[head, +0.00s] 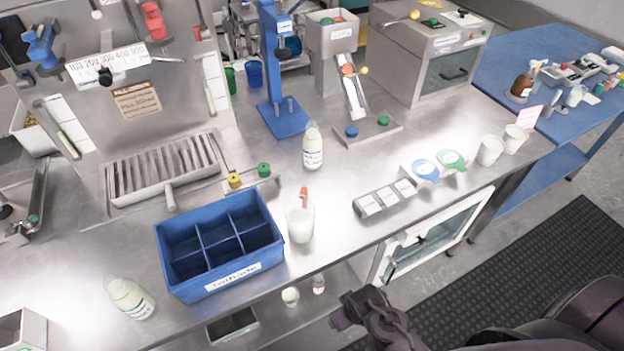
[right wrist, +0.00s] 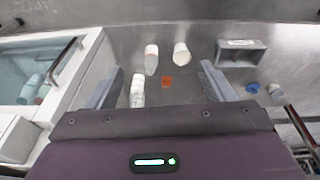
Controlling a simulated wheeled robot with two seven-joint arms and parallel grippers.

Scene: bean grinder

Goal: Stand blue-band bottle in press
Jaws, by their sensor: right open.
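A white bottle (head: 313,150) with a dark, possibly blue, band stands upright on the steel counter. Another pale bottle (head: 130,298) with a greenish label is at the front left. The blue press (head: 272,65) has a tall column and a flat blue base (head: 284,117); no bottle stands on its base. The bottle with the dark band is in front of this base, apart from it. My right gripper (head: 362,312) is below the counter's front edge, away from both bottles. In the right wrist view its jaws (right wrist: 160,87) are apart and empty. My left gripper is not in view.
A small cup (head: 290,296) and bottle (head: 318,283) sit lower down.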

